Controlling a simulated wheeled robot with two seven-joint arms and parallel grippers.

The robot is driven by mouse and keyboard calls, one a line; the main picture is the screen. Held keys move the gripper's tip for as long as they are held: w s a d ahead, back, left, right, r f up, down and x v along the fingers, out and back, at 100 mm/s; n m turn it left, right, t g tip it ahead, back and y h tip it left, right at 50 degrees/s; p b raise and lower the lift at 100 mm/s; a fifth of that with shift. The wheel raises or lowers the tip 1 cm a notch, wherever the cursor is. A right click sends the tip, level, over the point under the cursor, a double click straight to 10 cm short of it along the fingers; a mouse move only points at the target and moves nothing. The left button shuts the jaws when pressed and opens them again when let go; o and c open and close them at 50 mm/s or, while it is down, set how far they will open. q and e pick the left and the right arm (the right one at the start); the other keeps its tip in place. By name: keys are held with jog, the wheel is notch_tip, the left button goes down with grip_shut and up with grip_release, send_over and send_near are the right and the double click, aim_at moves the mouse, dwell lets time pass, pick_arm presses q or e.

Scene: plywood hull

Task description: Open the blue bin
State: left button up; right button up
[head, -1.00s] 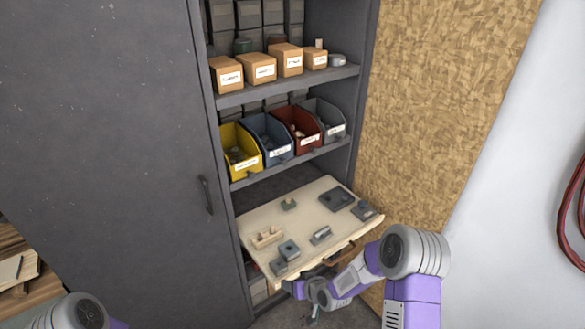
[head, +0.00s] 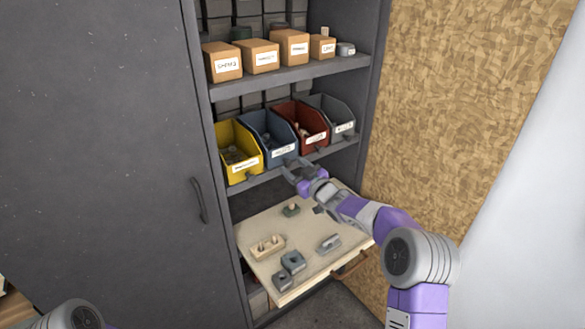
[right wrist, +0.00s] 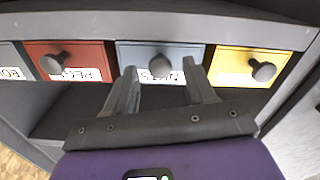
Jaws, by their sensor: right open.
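The blue bin (head: 255,124) stands on the middle shelf between the yellow bin (head: 225,138) and the red bin (head: 291,109), its open top showing small parts inside. In the right wrist view the blue bin's front (right wrist: 184,53) carries a white label and a dark round knob (right wrist: 158,63). My right gripper (head: 296,166) is at the shelf edge in front of the bins. It is open and empty, and in the right wrist view its fingers (right wrist: 160,72) stand on either side of the knob; contact cannot be told. My left gripper is out of view.
A grey bin (head: 334,106) stands right of the red one. Labelled cardboard boxes (head: 261,55) fill the shelf above. Below, a pulled-out wooden board (head: 270,223) holds several small parts. A closed grey cabinet door (head: 100,150) is at the left, a chipboard wall at the right.

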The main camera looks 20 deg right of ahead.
jog(key=shift+w+a, duration=0.2)
jog(key=shift+w, duration=0.35)
grip_shut()
